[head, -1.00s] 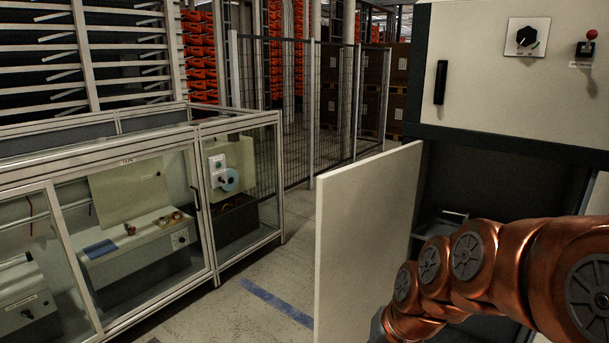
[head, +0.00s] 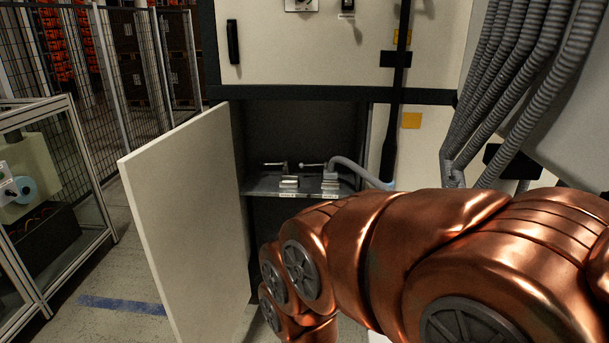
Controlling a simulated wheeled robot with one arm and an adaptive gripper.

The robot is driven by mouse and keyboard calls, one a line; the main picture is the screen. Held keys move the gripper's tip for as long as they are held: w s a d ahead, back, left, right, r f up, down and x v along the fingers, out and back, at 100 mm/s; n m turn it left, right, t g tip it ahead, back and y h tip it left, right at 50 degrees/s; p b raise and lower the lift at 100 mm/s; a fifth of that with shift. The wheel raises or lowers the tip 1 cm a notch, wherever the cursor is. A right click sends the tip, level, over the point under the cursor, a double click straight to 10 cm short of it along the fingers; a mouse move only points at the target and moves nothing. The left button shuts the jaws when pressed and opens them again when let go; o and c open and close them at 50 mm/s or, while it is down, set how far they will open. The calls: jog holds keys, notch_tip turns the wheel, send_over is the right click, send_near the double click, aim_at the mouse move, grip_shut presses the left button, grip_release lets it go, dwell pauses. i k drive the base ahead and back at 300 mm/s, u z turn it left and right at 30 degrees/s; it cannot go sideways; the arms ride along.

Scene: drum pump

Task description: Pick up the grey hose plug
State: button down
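An open cabinet compartment holds a grey shelf (head: 262,186) with small grey metal fittings on it. A pale grey hose (head: 352,170) curves from the right onto the right-hand fitting (head: 330,182). A left-hand fitting (head: 289,182) sits beside it, apart from the hose. The hose's plug is too small to tell from the fitting; it seems to be at the hose's left end. My copper arm crosses the lower right in front of the cabinet. My gripper is not in view.
The cabinet door (head: 190,220) stands open at the left of the compartment. A dark vertical pole (head: 395,110) and ribbed grey conduits (head: 510,75) are at the right. A glass-walled enclosure (head: 85,160) stands at far left. Floor shows between it and the door.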

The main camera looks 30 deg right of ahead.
aim_at(329, 177)
jog(key=z, duration=2)
jog(key=k, duration=1.3)
jog(key=u, duration=1.45)
jog(key=i, duration=2)
